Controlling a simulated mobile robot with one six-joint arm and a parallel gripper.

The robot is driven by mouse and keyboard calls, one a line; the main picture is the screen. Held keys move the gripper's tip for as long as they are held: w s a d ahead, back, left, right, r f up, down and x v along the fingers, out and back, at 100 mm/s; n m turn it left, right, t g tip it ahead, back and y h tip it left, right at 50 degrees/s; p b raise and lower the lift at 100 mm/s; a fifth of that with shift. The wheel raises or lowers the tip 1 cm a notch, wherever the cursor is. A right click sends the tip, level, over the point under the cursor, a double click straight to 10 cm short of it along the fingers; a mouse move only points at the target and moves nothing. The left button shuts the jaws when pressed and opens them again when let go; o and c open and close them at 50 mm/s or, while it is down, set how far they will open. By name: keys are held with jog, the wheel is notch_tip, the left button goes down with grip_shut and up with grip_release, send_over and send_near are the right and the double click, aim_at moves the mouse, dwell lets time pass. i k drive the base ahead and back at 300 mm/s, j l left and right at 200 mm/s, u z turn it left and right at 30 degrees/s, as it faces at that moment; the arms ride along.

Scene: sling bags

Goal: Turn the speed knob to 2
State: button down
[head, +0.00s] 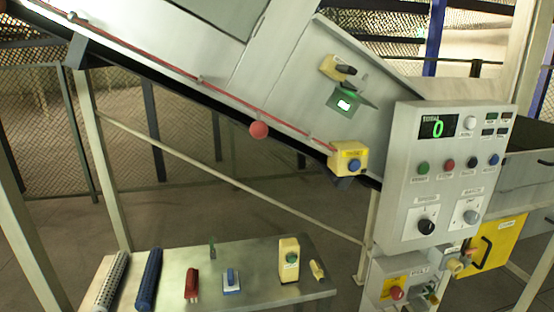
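The control panel (399,185) is a grey box at the right. A black rotary knob (426,226) sits on a white plate at its lower left; the label above looks like "SPEED", but it is blurred. I cannot read which number its pointer faces. A grey knob (471,217) sits on a second white plate to its right. My gripper is not in view, and nothing is seen touching either knob.
Above the knobs are a green "0" display (438,127) and several coloured buttons. A yellow emergency-stop box (396,291) and yellow door (496,244) lie below. A sloped conveyor (290,95) crosses the top. A bench (255,267) with several tools stands lower left.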

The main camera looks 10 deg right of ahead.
aim_at(426, 226)
jog(key=z, duration=1.1)
